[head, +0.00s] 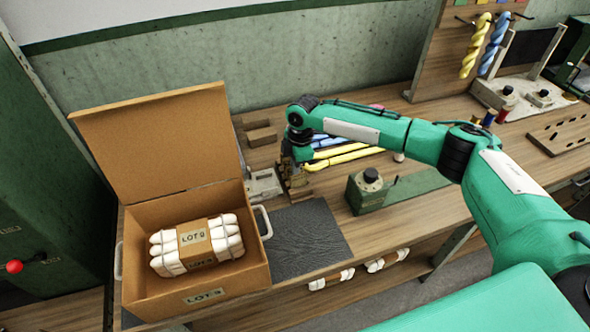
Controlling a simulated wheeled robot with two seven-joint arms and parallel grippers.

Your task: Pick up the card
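My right gripper (297,190) points down over the bench, behind the dark mat and right of the open box. Its fingers are small and blend with brown pieces behind them, so I cannot tell whether they are apart or hold anything. No separate loose card can be made out. A label reading LOT-9 (194,238) shows on the brown band around white bundles in the box. Another LOT-9 label (204,296) is on the front wall of the box. My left gripper is out of view.
The open cardboard box (138,296) has its lid raised. A dark mat (325,232) beside it is bare. Brown blocks (262,136) lie behind.

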